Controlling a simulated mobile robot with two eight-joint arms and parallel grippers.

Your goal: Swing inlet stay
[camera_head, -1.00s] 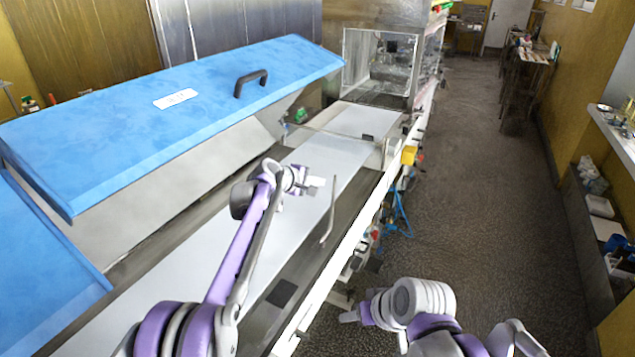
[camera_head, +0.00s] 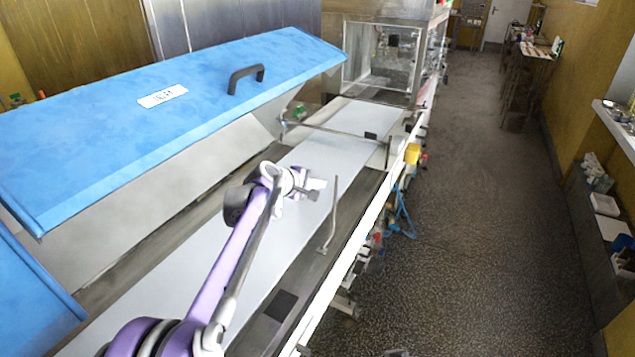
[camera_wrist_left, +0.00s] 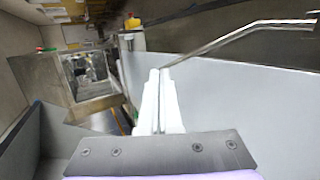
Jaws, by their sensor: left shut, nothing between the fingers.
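The stay appears to be the thin bent metal rod (camera_head: 333,215) standing at the right side of the white belt. In the left wrist view a bent rod (camera_wrist_left: 240,38) runs from near the fingertips to the upper right. My left gripper (camera_head: 320,190) is over the belt, just left of the rod's upright part, shut and empty. Its pale fingers (camera_wrist_left: 160,100) lie together in the wrist view. I cannot tell whether they touch the rod. The blue cover (camera_head: 130,125), with a handle and a white label, stands raised on the left. My right gripper is not in view.
The white belt (camera_head: 215,265) runs under my left arm toward a clear-walled machine housing (camera_head: 375,60). A thin crossbar (camera_head: 340,131) spans the belt farther back. Yellow and red fittings (camera_head: 412,154) line the right edge. The floor aisle (camera_head: 470,200) is clear.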

